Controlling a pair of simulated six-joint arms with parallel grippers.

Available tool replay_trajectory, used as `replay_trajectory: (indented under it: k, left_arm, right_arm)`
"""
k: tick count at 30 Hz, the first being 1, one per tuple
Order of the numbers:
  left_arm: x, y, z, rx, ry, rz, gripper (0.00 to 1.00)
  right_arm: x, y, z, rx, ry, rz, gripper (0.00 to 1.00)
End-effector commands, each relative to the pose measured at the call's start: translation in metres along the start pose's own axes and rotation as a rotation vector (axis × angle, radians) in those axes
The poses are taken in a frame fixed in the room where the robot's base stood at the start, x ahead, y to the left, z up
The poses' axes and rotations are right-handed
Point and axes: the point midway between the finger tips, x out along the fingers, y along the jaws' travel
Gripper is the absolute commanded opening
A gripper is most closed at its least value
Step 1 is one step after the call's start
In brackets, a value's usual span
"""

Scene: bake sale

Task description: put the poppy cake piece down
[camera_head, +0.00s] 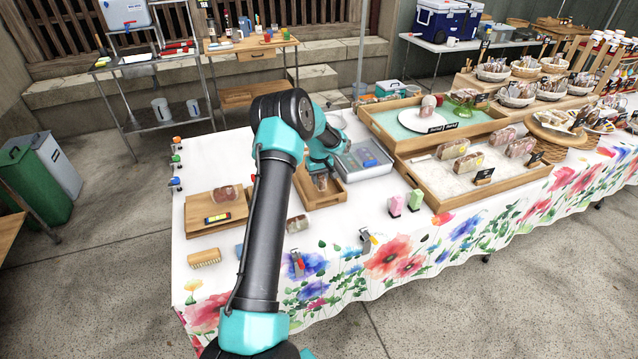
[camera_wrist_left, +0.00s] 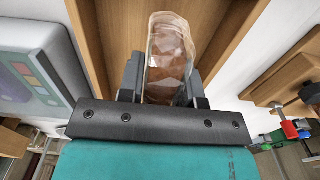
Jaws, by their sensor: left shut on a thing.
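My left gripper (camera_head: 320,166) is shut on a clear-wrapped brown cake piece (camera_wrist_left: 170,50), taken here as the poppy cake piece. In the head view the piece (camera_head: 321,182) shows just below the gripper, over a small wooden tray (camera_head: 330,201). In the wrist view the piece stands between the two fingers, with the tray's wooden wall (camera_wrist_left: 232,35) to the right. I cannot tell whether the piece touches the tray floor. My right gripper is not in view.
A grey scale-like box (camera_head: 365,160) stands right beside the tray. A wooden board (camera_head: 200,222) with a wrapped piece lies to the left, a brush (camera_head: 204,258) in front of it. Large wooden trays (camera_head: 413,180) hold goods to the right.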

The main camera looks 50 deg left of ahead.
Motion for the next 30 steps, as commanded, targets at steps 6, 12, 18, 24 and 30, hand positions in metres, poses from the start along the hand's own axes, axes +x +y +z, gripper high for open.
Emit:
replay_trajectory:
  k: [6, 12, 18, 24, 30]
  left_arm:
    - [0.001, 0.004, -0.012, 0.0, 0.0, 0.0, 0.23]
    - [0.001, 0.004, -0.012, 0.0, 0.0, 0.0, 0.23]
    - [0.012, 0.003, -0.011, -0.001, -0.002, -0.002, 0.23]
    - [0.034, 0.003, -0.011, -0.001, -0.001, -0.001, 0.23]
    - [0.036, 0.004, -0.011, -0.001, 0.0, 0.0, 0.23]
  right_arm:
    - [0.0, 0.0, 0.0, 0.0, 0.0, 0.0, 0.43]
    - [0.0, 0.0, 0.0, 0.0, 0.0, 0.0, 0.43]
    - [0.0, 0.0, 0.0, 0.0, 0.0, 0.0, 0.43]
    - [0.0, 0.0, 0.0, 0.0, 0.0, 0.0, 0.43]
    - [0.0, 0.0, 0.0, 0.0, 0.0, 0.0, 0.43]
